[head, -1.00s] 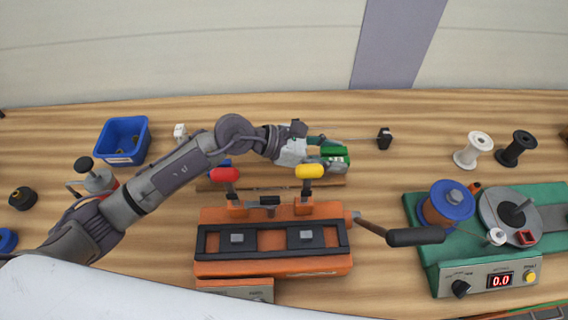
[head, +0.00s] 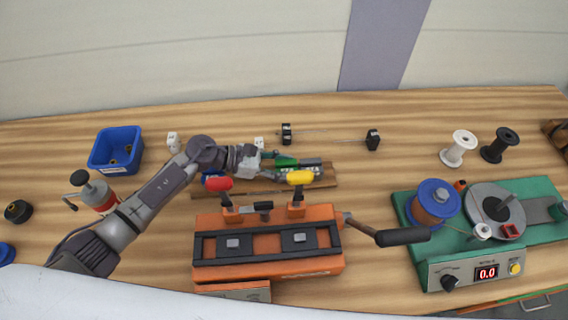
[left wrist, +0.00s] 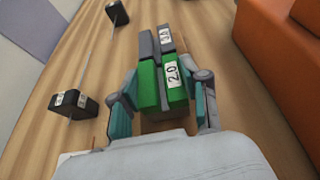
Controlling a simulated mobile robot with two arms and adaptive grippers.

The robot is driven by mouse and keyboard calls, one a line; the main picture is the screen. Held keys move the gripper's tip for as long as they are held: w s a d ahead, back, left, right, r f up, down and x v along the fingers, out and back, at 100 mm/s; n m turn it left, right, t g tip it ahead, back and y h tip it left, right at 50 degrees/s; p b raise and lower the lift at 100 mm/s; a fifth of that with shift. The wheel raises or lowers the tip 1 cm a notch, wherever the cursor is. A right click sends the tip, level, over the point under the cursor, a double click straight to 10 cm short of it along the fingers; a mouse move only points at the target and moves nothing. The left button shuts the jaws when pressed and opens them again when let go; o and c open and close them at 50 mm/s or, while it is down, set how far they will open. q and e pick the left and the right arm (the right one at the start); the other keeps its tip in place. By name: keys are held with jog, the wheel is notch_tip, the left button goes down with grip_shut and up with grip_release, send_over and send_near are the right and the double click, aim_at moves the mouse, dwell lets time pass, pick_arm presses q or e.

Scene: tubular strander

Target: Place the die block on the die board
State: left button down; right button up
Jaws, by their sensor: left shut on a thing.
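My left gripper (head: 268,166) is shut on the green die block (left wrist: 150,86), which carries a white label reading 2.0. The block shows between the two teal fingers in the left wrist view, and its green top (head: 285,160) shows in the head view. The wooden die board (head: 325,182) lies behind the orange machine. A grey block (left wrist: 164,38) labelled 3.0 is just beyond the green one, and a blue block (head: 213,182) is at the board's left. I cannot tell whether the green block touches the board. My right gripper is not in view.
A blue bin (head: 116,150) is at left, a green winder (head: 450,250) at right.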

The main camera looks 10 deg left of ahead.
pick_arm(q)
jog(key=shift+r, duration=0.1)
jog(key=shift+f+b, duration=0.2)
jog(key=shift+b, duration=0.1)
jog(key=c, duration=0.6)
grip_release()
jog(key=shift+o, duration=0.2)
jog(key=shift+r, duration=0.15)
jog(key=b+v, duration=0.2)
jog(key=v, duration=0.5)
jog(key=shift+s+a, duration=0.1)
jog(key=shift+a, duration=0.15)
jog(key=shift+r, duration=0.1)
